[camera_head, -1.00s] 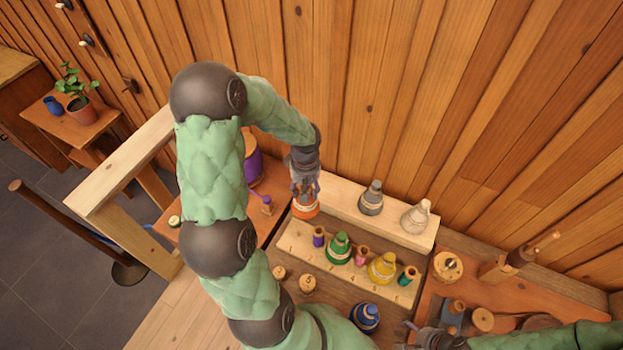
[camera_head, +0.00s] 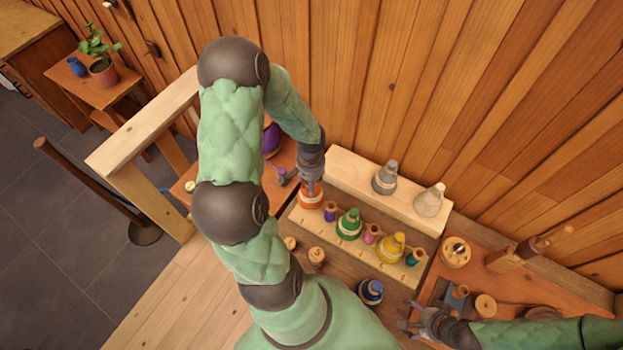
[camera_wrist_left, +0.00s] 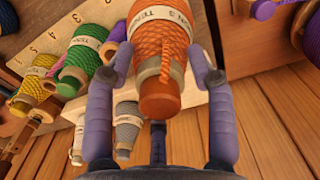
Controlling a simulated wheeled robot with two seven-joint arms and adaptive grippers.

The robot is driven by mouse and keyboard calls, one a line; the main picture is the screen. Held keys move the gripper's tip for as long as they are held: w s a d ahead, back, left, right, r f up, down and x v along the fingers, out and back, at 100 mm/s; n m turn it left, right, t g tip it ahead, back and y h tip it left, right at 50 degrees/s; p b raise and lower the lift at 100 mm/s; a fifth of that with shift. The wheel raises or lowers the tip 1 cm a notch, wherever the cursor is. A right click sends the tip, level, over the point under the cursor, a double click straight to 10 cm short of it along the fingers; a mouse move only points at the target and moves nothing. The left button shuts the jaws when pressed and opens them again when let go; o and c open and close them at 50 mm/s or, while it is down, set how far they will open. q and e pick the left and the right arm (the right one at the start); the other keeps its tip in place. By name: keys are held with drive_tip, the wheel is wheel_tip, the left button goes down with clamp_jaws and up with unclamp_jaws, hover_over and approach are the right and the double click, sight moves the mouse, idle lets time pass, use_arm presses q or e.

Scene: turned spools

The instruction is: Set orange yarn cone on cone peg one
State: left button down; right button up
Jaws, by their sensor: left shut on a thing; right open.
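The orange yarn cone (camera_head: 310,199) is at the left end of the numbered peg board (camera_head: 298,224), in line with the row there. My left gripper (camera_head: 311,184) is above it, its fingers closed around its upper part. In the left wrist view the orange cone (camera_wrist_left: 163,40) sits between the two fingers (camera_wrist_left: 163,72), its bare tip towards the camera. Cone peg one is hidden, and I cannot tell whether the cone rests fully on it. My right gripper (camera_head: 408,318) is open and empty at the front right.
A green cone (camera_head: 348,225) and a yellow cone (camera_head: 391,247) stand on the board, with small spools between. Grey (camera_head: 385,177) and cream (camera_head: 429,200) cones stand on the pale block behind. A blue cone (camera_head: 370,292) is in front. The plank wall is close behind.

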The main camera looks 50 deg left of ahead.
drive_tip(key=shift+f+b, duration=1)
drive_tip(key=shift+f, duration=0.15)
drive_tip(key=shift+f+b, duration=0.9)
use_arm(q)
wheel_tip(320, 180, down, 5)
drive_tip(key=shift+r, duration=0.25)
use_arm(e)
drive_tip(key=shift+r, duration=0.1)
